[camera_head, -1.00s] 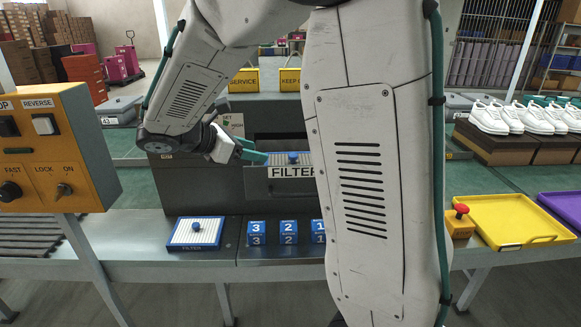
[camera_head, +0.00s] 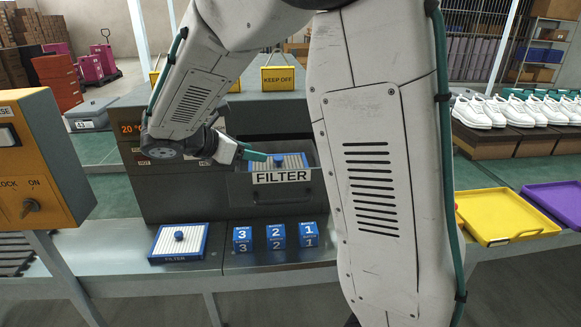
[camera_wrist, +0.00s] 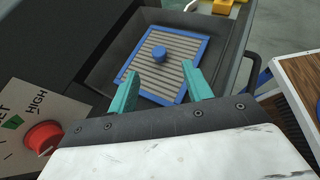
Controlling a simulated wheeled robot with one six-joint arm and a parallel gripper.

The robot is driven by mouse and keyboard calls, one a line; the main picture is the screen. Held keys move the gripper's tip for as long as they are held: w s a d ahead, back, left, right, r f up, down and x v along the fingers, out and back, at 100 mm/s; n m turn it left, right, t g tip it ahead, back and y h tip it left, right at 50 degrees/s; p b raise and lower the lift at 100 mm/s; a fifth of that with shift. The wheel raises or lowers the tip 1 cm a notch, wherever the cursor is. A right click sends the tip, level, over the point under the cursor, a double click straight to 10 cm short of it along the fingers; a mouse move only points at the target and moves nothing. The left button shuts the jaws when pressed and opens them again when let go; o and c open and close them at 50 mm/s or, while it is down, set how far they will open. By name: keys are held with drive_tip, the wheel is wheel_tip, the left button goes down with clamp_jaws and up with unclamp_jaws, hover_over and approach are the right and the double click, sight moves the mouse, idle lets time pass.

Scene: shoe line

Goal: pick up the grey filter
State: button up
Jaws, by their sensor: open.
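The grey filter (camera_wrist: 178,52) lies in the open drawer labelled FILTER (camera_head: 282,177). It has grey slats, a blue frame and a blue round knob (camera_wrist: 160,54); it also shows in the head view (camera_head: 292,161). My gripper (camera_wrist: 163,82) is open, with teal fingers apart and nothing between them. In the wrist view the fingertips overlap the near part of the filter, with the knob beyond them. In the head view my gripper (camera_head: 255,155) is at the drawer's left side. Whether the fingers touch the filter cannot be told.
A second filter, white with a blue frame (camera_head: 160,248), lies on the bench left of several blue numbered blocks (camera_head: 276,236). A red knob (camera_wrist: 42,137) is on the machine panel near my gripper. The drawer's walls surround the grey filter. A yellow tray (camera_head: 480,229) is at right.

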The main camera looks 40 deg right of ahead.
sight(277, 158)
drive_tip(key=x, duration=0.8)
drive_tip(key=shift+w, duration=0.15)
clamp_jaws()
